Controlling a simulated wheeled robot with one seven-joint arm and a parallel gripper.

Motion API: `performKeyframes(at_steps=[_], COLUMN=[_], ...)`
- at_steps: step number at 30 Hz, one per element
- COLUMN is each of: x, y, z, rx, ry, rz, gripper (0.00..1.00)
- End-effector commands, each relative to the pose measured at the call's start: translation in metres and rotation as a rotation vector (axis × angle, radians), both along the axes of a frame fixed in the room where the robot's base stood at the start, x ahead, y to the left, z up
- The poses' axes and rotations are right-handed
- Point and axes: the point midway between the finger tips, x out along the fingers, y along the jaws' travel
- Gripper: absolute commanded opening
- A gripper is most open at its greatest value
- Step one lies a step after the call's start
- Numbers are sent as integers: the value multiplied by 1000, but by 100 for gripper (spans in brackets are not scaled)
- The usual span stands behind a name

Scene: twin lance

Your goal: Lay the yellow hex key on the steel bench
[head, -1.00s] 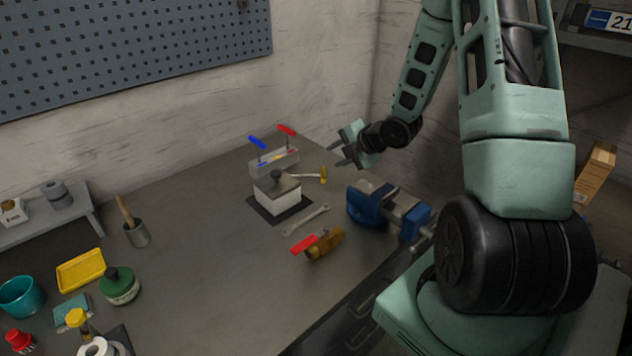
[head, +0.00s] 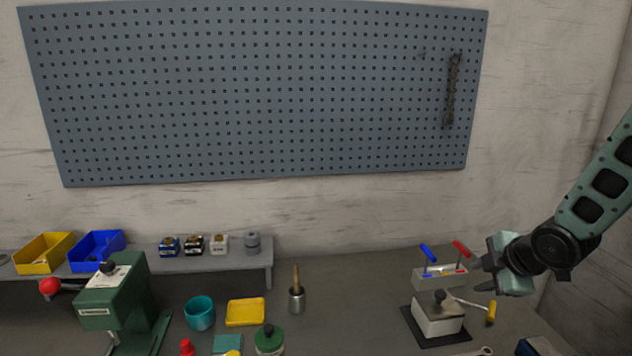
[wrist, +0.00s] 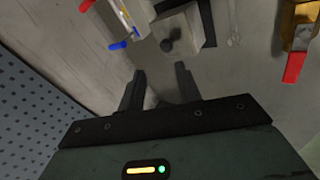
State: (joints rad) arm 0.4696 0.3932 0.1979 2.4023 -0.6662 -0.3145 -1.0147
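The yellow hex key (head: 491,312) has a yellow cross handle and a thin steel shaft. In the head view it appears to lie on the steel bench (head: 345,300), its shaft pointing left towards a pale block with a dark knob (head: 438,315). My gripper (head: 484,267) is above the bench, higher in the picture than the key and apart from it. The wrist view shows its two fingers (wrist: 160,85) spread with nothing between them. I cannot make out the yellow key in the wrist view.
A grey rack (head: 432,280) holds upright blue and red hex keys close beside my gripper. A blue vise (head: 538,346) is partly cut off at lower right. The pegboard (head: 260,95) is on the wall.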

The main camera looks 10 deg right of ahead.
Motion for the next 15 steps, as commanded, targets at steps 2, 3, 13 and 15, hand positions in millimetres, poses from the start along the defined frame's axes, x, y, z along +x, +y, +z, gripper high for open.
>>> performKeyframes(at_steps=[2, 3, 13, 15], x=[-11, -20, -167, -202], y=[51, 73, 225, 242], z=[13, 17, 52, 57], rx=[50, 77, 215, 218], ry=[75, 118, 486, 550], rz=[-66, -110, -485, -550], gripper=[34, 34, 34, 34])
